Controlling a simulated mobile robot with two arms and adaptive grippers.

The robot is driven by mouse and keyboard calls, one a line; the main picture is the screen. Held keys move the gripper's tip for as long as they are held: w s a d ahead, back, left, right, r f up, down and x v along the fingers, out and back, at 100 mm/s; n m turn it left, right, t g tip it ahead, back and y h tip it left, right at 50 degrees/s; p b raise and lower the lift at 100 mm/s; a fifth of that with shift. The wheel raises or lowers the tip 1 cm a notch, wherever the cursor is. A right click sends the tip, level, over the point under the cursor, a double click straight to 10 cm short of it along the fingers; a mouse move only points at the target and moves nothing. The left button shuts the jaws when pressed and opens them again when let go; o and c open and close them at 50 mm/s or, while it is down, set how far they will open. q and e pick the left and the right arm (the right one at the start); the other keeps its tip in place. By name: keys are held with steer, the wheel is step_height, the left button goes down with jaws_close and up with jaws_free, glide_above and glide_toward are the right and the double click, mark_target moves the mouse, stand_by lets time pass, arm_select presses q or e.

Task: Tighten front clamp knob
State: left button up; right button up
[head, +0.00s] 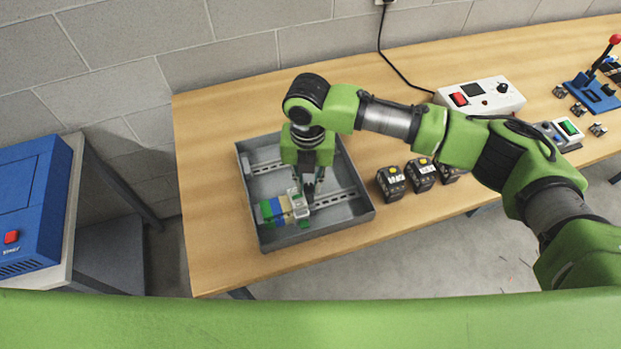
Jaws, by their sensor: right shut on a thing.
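My right gripper (304,188) reaches down into the grey tray (357,215) from above. Its fingers are shut at the pale grey block (300,208) at the right end of a short row on the front rail (338,198). The row also has a green block (267,212), a blue block (277,210) and a beige block (286,206). I cannot make out a separate clamp knob; the fingers cover the spot. My left gripper is not in view.
Several black modules (390,183) stand right of the tray. A white control box (480,96) is behind them, and a blue lever press (592,90) is at the far right. A blue machine (32,205) stands left of the table. The wooden table (208,200) is bare left of the tray.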

mark_target(308, 187)
steer(key=m+p, duration=0.1)
steer(key=m, duration=0.1)
steer(key=m+p, duration=0.2)
steer(key=shift+s+a+r, duration=0.15)
steer(key=shift+a+r, duration=0.05)
steer(key=m+p, duration=0.3)
steer(key=m, duration=0.1)
steer(key=shift+p, duration=0.35)
steer(key=shift+f+m, duration=0.25)
steer(key=shift+m, duration=0.95)
steer(key=m, duration=0.6)
steer(key=shift+m, duration=0.3)
steer(key=o, duration=1.5)
steer(key=shift+r, duration=0.1)
steer(key=shift+d+r, duration=0.1)
steer(key=shift+r, duration=3.35)
